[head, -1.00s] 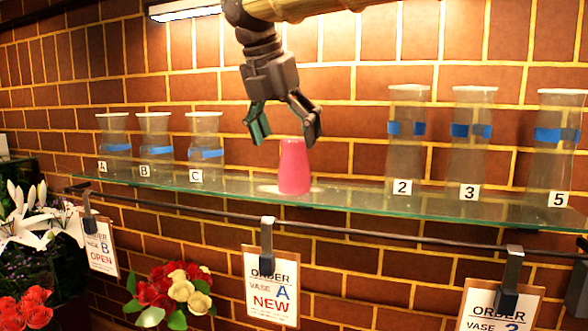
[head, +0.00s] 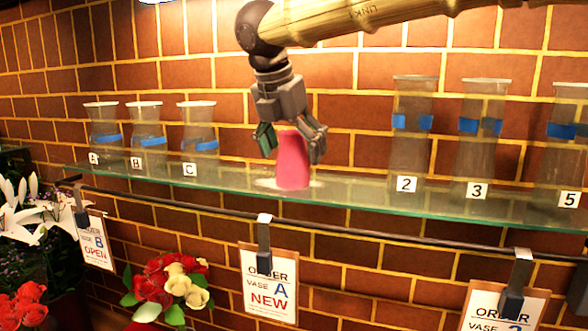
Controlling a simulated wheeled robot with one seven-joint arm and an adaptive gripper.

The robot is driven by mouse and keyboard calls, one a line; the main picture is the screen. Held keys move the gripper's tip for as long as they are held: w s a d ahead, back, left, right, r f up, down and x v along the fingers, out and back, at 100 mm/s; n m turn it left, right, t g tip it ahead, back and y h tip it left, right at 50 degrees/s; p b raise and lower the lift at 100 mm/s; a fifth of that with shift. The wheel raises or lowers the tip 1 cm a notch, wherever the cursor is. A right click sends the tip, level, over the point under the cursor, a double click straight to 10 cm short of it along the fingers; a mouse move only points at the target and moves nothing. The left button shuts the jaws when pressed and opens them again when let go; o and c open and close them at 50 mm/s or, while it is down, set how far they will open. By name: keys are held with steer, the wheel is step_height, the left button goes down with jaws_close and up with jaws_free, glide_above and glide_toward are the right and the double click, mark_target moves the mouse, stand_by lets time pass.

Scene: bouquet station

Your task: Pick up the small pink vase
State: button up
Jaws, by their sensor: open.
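The small pink vase (head: 292,163) stands upright on the glass shelf (head: 345,199), near the middle of the view. My gripper (head: 291,153) is above and around the upper part of the vase, with one finger at its left and one at its right. The fingers are spread apart. A gap seems to show at the left finger; whether the right finger touches the vase I cannot tell. The top rim of the vase is partly hidden by the gripper.
Clear vases A (head: 104,130), B (head: 146,139) and C (head: 198,142) stand at the left of the shelf. Taller clear vases 2 (head: 408,138), 3 (head: 480,141) and 5 (head: 568,145) stand at the right. Order cards hang below the shelf. A brick wall is behind.

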mark_target(297, 160)
steer(key=shift+s+d+f+p, duration=0.1)
steer(key=shift+d+f+p, duration=0.1)
steer(key=shift+d+p, duration=0.15)
steer(key=w+f, duration=0.2)
steer(key=shift+f, duration=0.35)
steer(key=shift+s+d+r, duration=0.1)
steer(key=shift+s, duration=0.4)
steer(key=shift+c, duration=0.5)
steer(key=shift+w, duration=0.25)
steer(key=c, duration=0.7)
steer(key=shift+s, duration=0.1)
steer(key=c, duration=0.7)
